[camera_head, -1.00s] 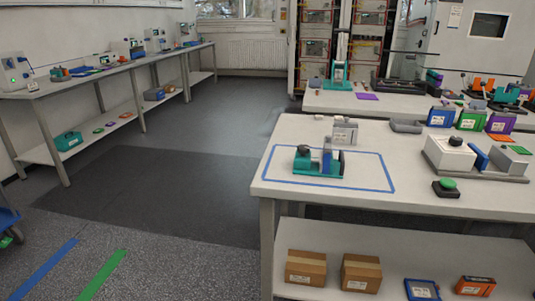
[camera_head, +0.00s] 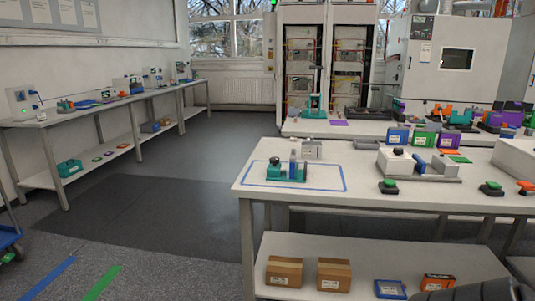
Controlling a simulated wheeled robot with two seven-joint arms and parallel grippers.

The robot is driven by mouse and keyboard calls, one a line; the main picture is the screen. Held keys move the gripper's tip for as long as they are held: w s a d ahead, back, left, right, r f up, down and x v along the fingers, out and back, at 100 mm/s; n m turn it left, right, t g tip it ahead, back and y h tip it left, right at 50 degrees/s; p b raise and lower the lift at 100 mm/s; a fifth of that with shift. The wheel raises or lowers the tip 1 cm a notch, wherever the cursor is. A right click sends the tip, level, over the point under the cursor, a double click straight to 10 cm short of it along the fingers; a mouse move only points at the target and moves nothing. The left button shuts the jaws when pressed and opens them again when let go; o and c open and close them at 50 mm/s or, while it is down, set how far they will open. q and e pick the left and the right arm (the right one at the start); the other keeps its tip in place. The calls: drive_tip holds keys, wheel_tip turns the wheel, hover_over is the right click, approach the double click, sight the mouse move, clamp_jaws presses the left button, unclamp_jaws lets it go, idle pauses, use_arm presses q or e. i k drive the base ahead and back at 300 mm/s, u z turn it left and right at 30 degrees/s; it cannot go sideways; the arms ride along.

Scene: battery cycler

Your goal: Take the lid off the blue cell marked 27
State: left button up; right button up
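A blue cell (camera_head: 397,136) with a white label stands on the near table, at the left of a row with a green cell (camera_head: 423,136) and a purple cell (camera_head: 448,138). Another blue item (camera_head: 390,289) with a white label lies on the shelf under this table. The labels are too small to read, so I cannot tell which is marked 27, nor make out a lid.
The near table (camera_head: 262,205) carries a teal fixture (camera_head: 287,171) inside a blue taped outline, a white-and-grey device (camera_head: 418,166) and several push buttons. Cardboard boxes (camera_head: 284,271) sit on its lower shelf. Open floor (camera_head: 150,200) lies to its left, before a long side bench (camera_head: 105,102).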

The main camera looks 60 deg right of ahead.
sight(293, 152)
drive_tip(key=z, duration=0.1)
drive_tip(key=i, duration=1.45)
drive_tip(key=z, duration=0.6)
